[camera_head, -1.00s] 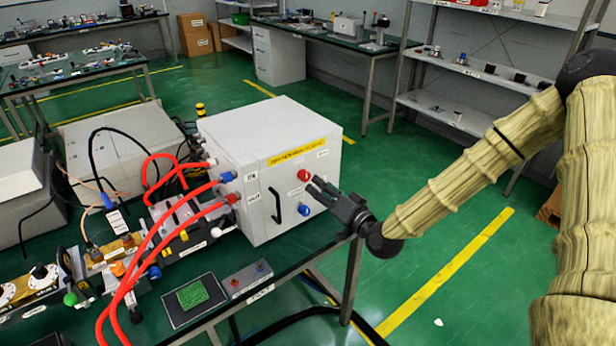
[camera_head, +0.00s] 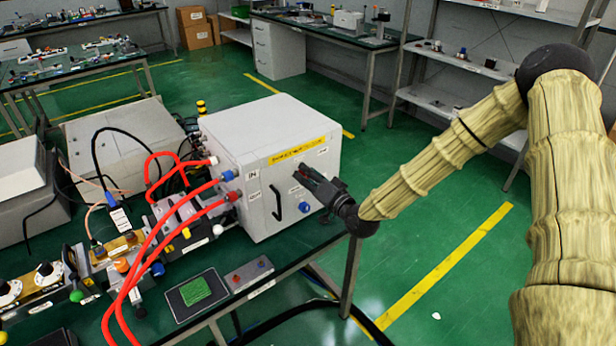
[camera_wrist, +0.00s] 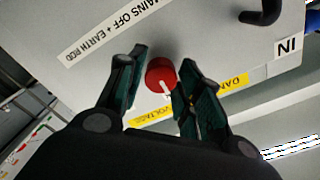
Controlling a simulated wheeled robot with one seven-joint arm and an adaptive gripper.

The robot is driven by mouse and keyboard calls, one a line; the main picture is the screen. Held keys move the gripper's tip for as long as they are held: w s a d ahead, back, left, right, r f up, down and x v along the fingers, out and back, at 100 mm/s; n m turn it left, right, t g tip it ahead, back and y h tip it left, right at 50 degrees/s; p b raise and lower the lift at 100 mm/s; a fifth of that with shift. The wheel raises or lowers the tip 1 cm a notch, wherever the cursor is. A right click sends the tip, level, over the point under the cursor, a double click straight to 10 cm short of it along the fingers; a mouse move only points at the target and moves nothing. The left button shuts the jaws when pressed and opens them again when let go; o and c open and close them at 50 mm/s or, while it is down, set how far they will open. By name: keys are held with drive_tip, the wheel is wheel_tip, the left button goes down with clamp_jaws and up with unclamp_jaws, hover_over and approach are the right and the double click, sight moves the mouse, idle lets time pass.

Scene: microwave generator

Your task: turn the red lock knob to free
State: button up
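The red lock knob (camera_wrist: 160,75) is on the front face of the white box (camera_head: 262,215). In the wrist view it has a white pointer mark and lies between the fingertips of my gripper (camera_wrist: 155,88). The fingers are spread, one on each side of it. The right finger is very close to the knob and a gap shows at the left; I cannot tell whether either touches.
A blue knob (camera_head: 305,207) is just below my gripper, and a black handle (camera_head: 277,204) is to its left. Red hoses (camera_head: 165,232) run from the box's left side. A small grey control box (camera_head: 250,274) is on the bench in front. Open floor is at the right.

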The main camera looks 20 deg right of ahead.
drive_tip(key=c, duration=0.4)
drive_tip(key=shift+c, duration=0.2)
drive_tip(key=n+b, duration=0.3)
drive_tip(key=shift+f, duration=0.2)
drive_tip(key=n+b, duration=0.4)
drive_tip(key=n, duration=0.1)
drive_tip(key=n+b, duration=0.5)
drive_tip(key=n, duration=0.1)
drive_tip(key=shift+f+b, duration=0.1)
drive_tip(key=shift+b, duration=0.2)
drive_tip(key=shift+s+r+n+b, duration=0.1)
drive_tip(key=shift+r+n+b, duration=0.1)
drive_tip(key=shift+n+b, duration=1.55)
drive_tip(key=shift+n, duration=0.35)
